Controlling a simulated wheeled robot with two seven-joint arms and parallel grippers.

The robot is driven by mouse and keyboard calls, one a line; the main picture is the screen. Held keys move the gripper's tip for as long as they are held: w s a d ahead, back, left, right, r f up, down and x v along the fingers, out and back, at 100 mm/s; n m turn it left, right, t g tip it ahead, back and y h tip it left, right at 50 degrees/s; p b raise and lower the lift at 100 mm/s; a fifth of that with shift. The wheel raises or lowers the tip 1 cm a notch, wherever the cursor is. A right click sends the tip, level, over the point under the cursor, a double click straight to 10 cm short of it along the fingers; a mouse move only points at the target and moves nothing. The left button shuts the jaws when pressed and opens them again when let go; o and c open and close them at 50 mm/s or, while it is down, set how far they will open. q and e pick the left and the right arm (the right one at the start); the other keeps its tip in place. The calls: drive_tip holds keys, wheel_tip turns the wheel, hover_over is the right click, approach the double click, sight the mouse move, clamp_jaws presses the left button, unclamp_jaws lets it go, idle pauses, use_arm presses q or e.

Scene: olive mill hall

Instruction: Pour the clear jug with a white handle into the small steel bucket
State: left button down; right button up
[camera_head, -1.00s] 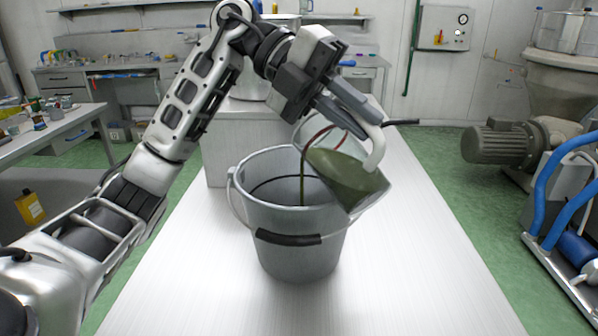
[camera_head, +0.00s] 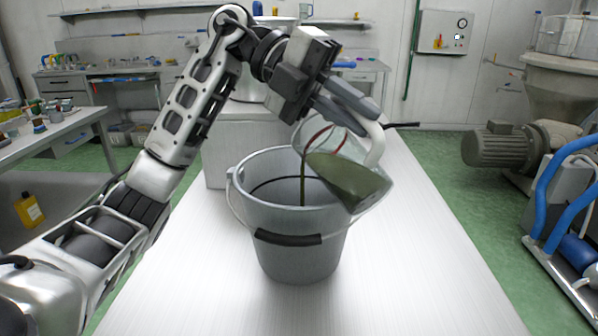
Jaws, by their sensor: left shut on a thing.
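The small steel bucket (camera_head: 300,255) stands upright on the pale bench, its wire handle with a dark grip hanging at the front. The clear jug (camera_head: 345,178) is tilted to the left above the bucket's right rim. It holds dark green liquid, and a thin stream falls from its lip into the bucket. The jug's white handle (camera_head: 375,148) is on its upper right side. My left gripper (camera_head: 357,118) is shut on the jug at its handle, above and behind the bucket. The bucket's bottom is hidden. My right gripper is not in view.
The pale bench (camera_head: 425,260) is clear to the right and in front of the bucket. A grey block (camera_head: 225,140) with a metal vessel on it stands behind the bucket. A motor and mill machine (camera_head: 500,145) stand off to the right, beyond the bench.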

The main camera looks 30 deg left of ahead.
sight(333, 97)
use_arm(q)
drive_tip(key=shift+w+a+h+b, duration=0.1)
drive_tip(key=shift+a+h+b, duration=0.35)
drive_tip(key=shift+b, duration=0.3)
idle(0.6)
drive_tip(key=shift+w+a+r+n+h+p, duration=0.15)
drive_tip(key=shift+a+r+h, duration=0.1)
drive_tip(key=shift+a, duration=0.15)
drive_tip(key=shift+w+a+r+n+h+p, duration=0.1)
drive_tip(key=shift+w+a+h+p, duration=0.15)
drive_tip(key=shift+a, duration=0.15)
drive_tip(key=shift+w+a+r+n+h+p, duration=0.15)
drive_tip(key=shift+a+r+h, duration=0.1)
drive_tip(key=shift+a, duration=0.15)
idle(0.5)
drive_tip(key=shift+w+a+f+g+h, duration=0.1)
drive_tip(key=shift+a+f+g+h, duration=0.15)
drive_tip(key=shift+a+h, duration=0.25)
idle(0.4)
